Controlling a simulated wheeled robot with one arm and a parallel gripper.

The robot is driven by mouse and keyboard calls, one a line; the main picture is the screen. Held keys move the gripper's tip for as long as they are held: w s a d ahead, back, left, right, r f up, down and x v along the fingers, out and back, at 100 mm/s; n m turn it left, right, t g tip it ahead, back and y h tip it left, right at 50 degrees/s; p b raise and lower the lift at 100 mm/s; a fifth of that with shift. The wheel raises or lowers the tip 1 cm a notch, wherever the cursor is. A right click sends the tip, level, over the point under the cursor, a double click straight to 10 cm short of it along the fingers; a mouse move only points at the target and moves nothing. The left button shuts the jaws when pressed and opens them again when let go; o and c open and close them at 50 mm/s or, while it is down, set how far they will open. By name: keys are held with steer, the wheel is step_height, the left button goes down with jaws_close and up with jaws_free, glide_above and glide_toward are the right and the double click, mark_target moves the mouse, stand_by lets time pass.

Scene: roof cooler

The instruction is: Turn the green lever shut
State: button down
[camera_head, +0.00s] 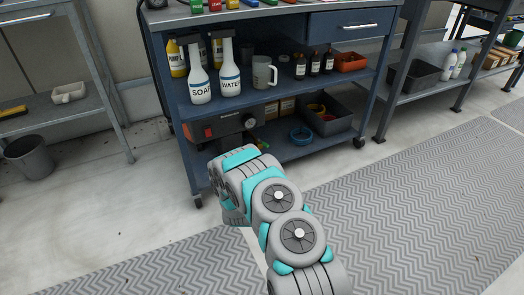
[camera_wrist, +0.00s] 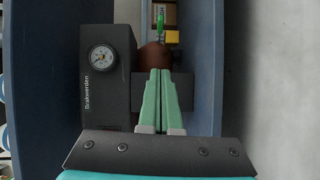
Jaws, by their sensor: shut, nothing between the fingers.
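My gripper (camera_wrist: 160,72) shows in the wrist view with its two green fingers closed against each other, nothing between them. The fingertips overlap a dark block beside a box with a round gauge (camera_wrist: 103,57). A rounded brown part (camera_wrist: 151,56) shows just past the tips. Beyond it is a small bright green piece (camera_wrist: 160,22), apart from the fingers in the picture; I cannot tell for sure that it is the lever. In the head view my arm hides the gripper. A dark unit with a red switch (camera_head: 226,125) stands on the cart's lower level.
The blue cart (camera_head: 345,92) has posts close on both sides in the wrist view. A dark bin (camera_head: 326,121) stands lower right. Floor in front is clear, with grey mats (camera_head: 420,190).

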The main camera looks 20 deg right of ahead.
glide_toward(263, 144)
steer(key=shift+n+h, duration=0.3)
steer(key=w, duration=0.1)
steer(key=w+a, duration=0.1)
steer(key=w+f+b, duration=0.1)
steer(key=w, duration=0.1)
steer(key=shift+a, duration=0.15)
steer(key=shift+w+d, duration=0.2)
steer(key=shift+d, duration=0.35)
steer(key=shift+w+d, duration=0.2)
steer(key=shift+d, duration=0.35)
steer(key=shift+w+d, duration=0.3)
steer(key=shift+d, duration=0.45)
